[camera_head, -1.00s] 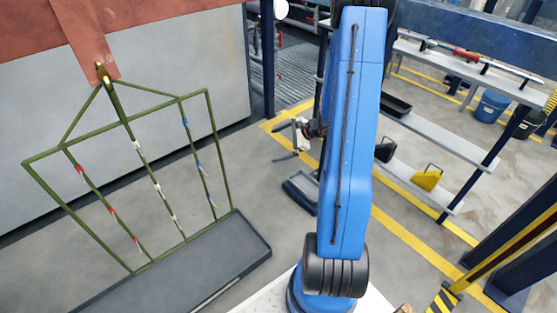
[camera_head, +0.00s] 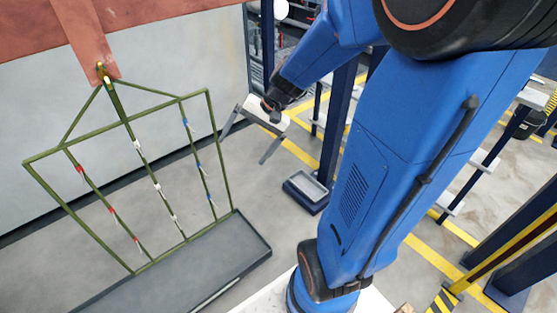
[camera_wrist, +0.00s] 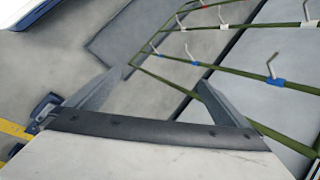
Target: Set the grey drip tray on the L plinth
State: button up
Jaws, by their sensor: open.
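My gripper (camera_head: 243,150) is open and empty, raised above the floor between the hanging rack and that block. I cannot tell which block is the L plinth.
A green rack (camera_head: 152,187) with coloured clips and hooks hangs on the left from a copper-coloured bar (camera_head: 85,40). A wide dark-grey tray (camera_head: 250,250) lies beneath it. A dark-blue post (camera_head: 338,120) stands behind the block. My arm hides much of the shelving.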

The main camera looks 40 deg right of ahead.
jog(key=s+r+n+t+h, duration=0.1)
jog(key=s+r+n, duration=0.3)
jog(key=s, duration=0.5)
jog(key=s+r+n+h, duration=0.4)
jog(key=s, duration=0.4)
jog(key=shift+s+a+r+n+t+h, duration=0.2)
jog(key=shift+s+n+t+h, duration=0.1)
jog(key=shift+s+t, duration=0.1)
